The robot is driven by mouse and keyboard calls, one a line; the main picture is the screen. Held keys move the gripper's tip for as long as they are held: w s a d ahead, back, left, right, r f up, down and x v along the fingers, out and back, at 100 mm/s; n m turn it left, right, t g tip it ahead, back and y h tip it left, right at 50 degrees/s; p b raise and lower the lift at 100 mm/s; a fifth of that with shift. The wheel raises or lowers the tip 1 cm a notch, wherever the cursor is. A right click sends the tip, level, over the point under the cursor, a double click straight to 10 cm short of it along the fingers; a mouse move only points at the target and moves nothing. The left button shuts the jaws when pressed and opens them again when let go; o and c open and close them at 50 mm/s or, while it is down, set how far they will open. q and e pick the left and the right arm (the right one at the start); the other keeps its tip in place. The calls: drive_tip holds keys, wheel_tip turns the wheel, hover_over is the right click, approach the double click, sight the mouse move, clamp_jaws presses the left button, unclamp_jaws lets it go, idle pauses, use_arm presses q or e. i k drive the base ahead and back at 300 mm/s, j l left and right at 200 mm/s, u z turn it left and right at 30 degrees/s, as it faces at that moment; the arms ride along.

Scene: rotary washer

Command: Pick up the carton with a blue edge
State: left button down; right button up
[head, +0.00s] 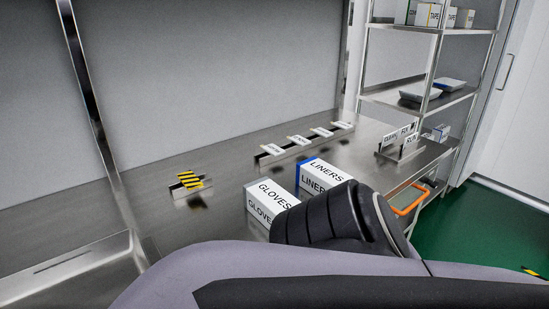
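The carton with a blue edge (325,172) is a white box marked LINERS on the steel counter. Blue shows along its left side. A second white carton (270,193) marked GLOVES stands beside it, nearer and to the left; I see no clear blue on it. A dark ribbed part of my own arm and a grey arm link cross the foreground. They hide the lower right of both cartons. I see no fingertips of either gripper, and nothing is visibly touching the cartons.
A yellow-and-black striped piece (188,181) sits on a small stand at left. A row of labelled cards (309,137) stands behind. Signs (397,139) stand at right, near an orange handle (409,202). A metal shelf (443,100) holds boxes and trays. The counter's left part is mostly clear.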

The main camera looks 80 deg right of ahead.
sight(314, 174)
drive_tip(key=z, duration=2.9)
drive_tip(key=l+u, duration=0.2)
drive_tip(key=u, duration=0.25)
drive_tip(key=i+l+u, duration=0.1)
drive_tip(key=u, duration=0.35)
drive_tip(key=k+l+u, duration=0.1)
drive_tip(key=l+u, duration=0.3)
drive_tip(key=l, duration=0.45)
drive_tip(key=l+u, duration=0.1)
drive_tip(key=l, duration=0.45)
drive_tip(key=k+l, duration=0.15)
drive_tip(key=l, duration=0.35)
drive_tip(key=k+l+u, duration=0.15)
drive_tip(key=l, duration=0.4)
drive_tip(key=i, duration=0.05)
